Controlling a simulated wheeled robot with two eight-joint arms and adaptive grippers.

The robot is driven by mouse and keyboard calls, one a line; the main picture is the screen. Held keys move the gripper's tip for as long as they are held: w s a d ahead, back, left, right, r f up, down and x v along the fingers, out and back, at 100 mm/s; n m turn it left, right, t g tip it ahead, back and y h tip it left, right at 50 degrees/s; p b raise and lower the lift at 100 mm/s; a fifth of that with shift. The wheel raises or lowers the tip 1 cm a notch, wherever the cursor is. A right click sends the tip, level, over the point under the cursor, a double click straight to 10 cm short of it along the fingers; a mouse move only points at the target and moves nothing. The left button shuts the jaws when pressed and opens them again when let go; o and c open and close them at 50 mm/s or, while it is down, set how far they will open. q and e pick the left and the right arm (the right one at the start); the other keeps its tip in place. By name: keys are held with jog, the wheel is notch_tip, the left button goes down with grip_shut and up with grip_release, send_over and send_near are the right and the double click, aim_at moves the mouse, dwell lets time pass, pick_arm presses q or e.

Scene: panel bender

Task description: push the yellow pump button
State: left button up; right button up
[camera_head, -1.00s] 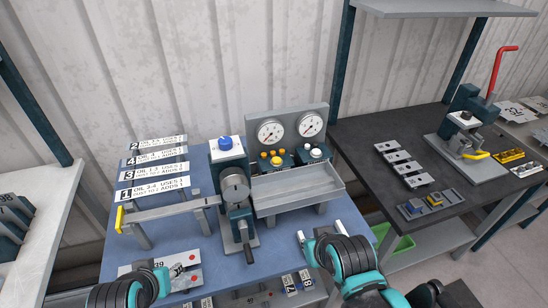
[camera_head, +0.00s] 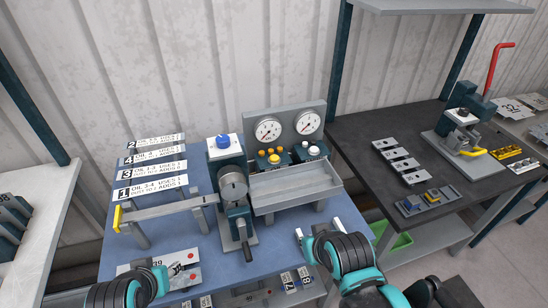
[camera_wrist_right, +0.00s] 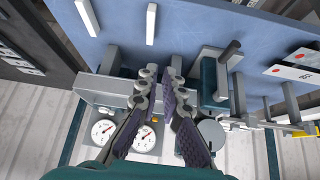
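The yellow pump button (camera_head: 274,159) is a round cap on a small dark block below the two gauges, behind the grey tray. In the right wrist view, which is upside down, a yellow spot (camera_wrist_right: 154,120) shows between the fingers; I cannot tell if it is this button. My right gripper (camera_wrist_right: 164,72) has a narrow gap between its purple-padded fingers, holds nothing, and appears in front of the tray and bender.
The grey tray (camera_head: 296,187) stands in front of the button. Smaller orange knobs (camera_head: 267,151) and a white-capped block (camera_head: 313,151) sit close to it. The blue-capped bender (camera_head: 231,185) with its black handle stands left. A dark bench (camera_head: 380,130) is at right.

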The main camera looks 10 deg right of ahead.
jog(key=shift+r, duration=0.1)
jog(key=w+r+g+p, duration=0.1)
jog(key=w+r+p, duration=0.45)
jog(key=w, duration=0.55)
jog(key=w+r+p, duration=0.5)
jog(key=w+p, duration=0.1)
jog(key=w, duration=0.4)
jog(key=g+p, duration=0.1)
jog(key=p, duration=0.3)
send_near(274, 159)
jog(key=w, duration=0.1)
jog(key=shift+n, duration=0.4)
jog(key=b+x, duration=0.2)
jog(key=x, duration=0.2)
jog(key=b+x, duration=0.2)
jog(key=x, duration=0.2)
jog(key=shift+s+d, duration=0.1)
jog(key=shift+d, duration=0.1)
jog(key=shift+f+b, duration=0.1)
jog(key=shift+b, duration=0.25)
jog(key=shift+s+a, duration=0.1)
jog(key=shift+s, duration=0.1)
jog(key=shift+f, duration=0.1)
